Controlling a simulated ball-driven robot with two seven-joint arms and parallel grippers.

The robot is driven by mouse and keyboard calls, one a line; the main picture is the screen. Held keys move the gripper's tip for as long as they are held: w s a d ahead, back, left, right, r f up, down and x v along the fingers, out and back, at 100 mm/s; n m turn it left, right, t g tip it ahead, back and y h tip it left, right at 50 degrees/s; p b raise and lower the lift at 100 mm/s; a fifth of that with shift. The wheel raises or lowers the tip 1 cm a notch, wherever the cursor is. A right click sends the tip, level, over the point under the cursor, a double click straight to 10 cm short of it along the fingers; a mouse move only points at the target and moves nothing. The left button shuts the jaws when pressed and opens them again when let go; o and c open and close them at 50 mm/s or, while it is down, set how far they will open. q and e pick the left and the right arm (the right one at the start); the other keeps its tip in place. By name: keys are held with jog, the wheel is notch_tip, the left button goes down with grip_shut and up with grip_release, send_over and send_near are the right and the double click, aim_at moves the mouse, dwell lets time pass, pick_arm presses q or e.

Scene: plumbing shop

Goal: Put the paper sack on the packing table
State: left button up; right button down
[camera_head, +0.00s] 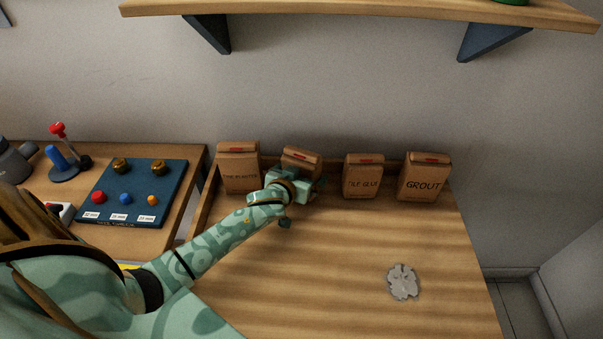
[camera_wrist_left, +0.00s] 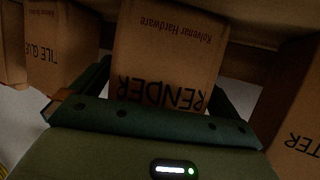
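Several brown paper sacks stand in a row along the back of a wooden table (camera_head: 340,270). The sack at my left gripper (camera_head: 302,178) is the RENDER sack (camera_head: 301,157), second from the left, slightly turned. In the left wrist view the RENDER sack (camera_wrist_left: 165,60) is upside down in the picture, between the fingers of my left gripper (camera_wrist_left: 162,95). The fingers lie close along both its sides; whether they press on it I cannot tell. The gripper hides its lower front in the head view. My right gripper is not in view.
A plaster sack (camera_head: 239,168) stands left of it; TILE GLUE (camera_head: 363,177) and GROUT (camera_head: 424,177) sacks stand right. A grey scalloped flat piece (camera_head: 403,282) lies on the otherwise clear tabletop. A blue fittings board (camera_head: 132,190) lies on the left bench. A shelf (camera_head: 370,12) hangs above.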

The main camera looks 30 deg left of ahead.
pick_arm(q)
jog(key=shift+r, duration=0.15)
jog(key=shift+s+d+r, duration=0.1)
jog(key=shift+s+r, duration=0.05)
jog(key=shift+s, duration=0.15)
jog(key=p+v, duration=0.3)
jog(key=v, duration=0.8)
jog(key=shift+s+p, duration=0.15)
jog(key=shift+p, duration=0.25)
